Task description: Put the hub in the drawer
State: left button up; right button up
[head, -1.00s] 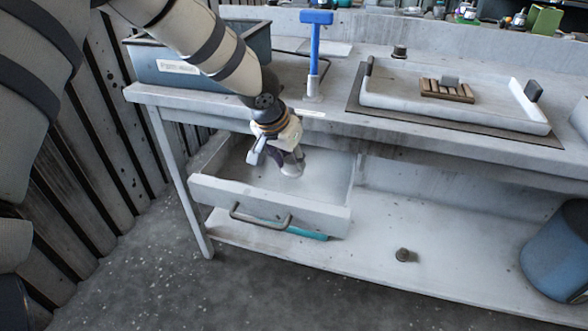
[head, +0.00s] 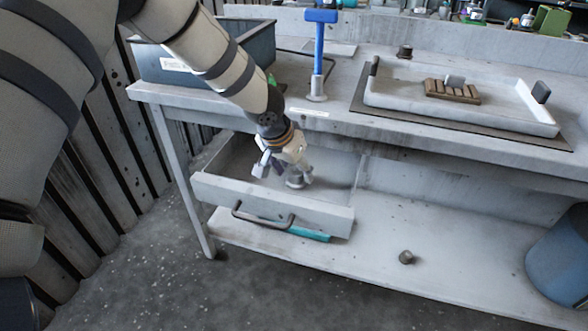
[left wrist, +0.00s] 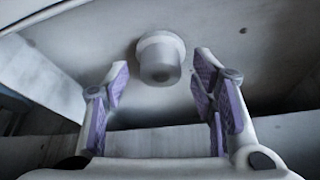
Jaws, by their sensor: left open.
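The hub (head: 296,181), a pale grey flanged cylinder, is inside the open drawer (head: 325,219) under the bench. In the left wrist view the hub (left wrist: 160,58) appears to stand on the drawer floor, beyond and between the fingertips, with gaps on both sides. My left gripper (head: 284,172) is low in the drawer opening, just above the hub. In the left wrist view its purple-padded fingers (left wrist: 160,80) are spread and hold nothing. The right gripper is not in view.
The bench top holds a grey bin (head: 150,68), a blue-handled tool (head: 319,55) and a white tray (head: 385,102). A lower shelf (head: 450,262) carries a small dark part (head: 406,257). A blue bucket (head: 560,262) stands at right. The drawer front has a bar handle (head: 262,219).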

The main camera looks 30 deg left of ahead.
pick_arm(q)
jog(key=p+v, duration=0.2)
jog(key=v, duration=1)
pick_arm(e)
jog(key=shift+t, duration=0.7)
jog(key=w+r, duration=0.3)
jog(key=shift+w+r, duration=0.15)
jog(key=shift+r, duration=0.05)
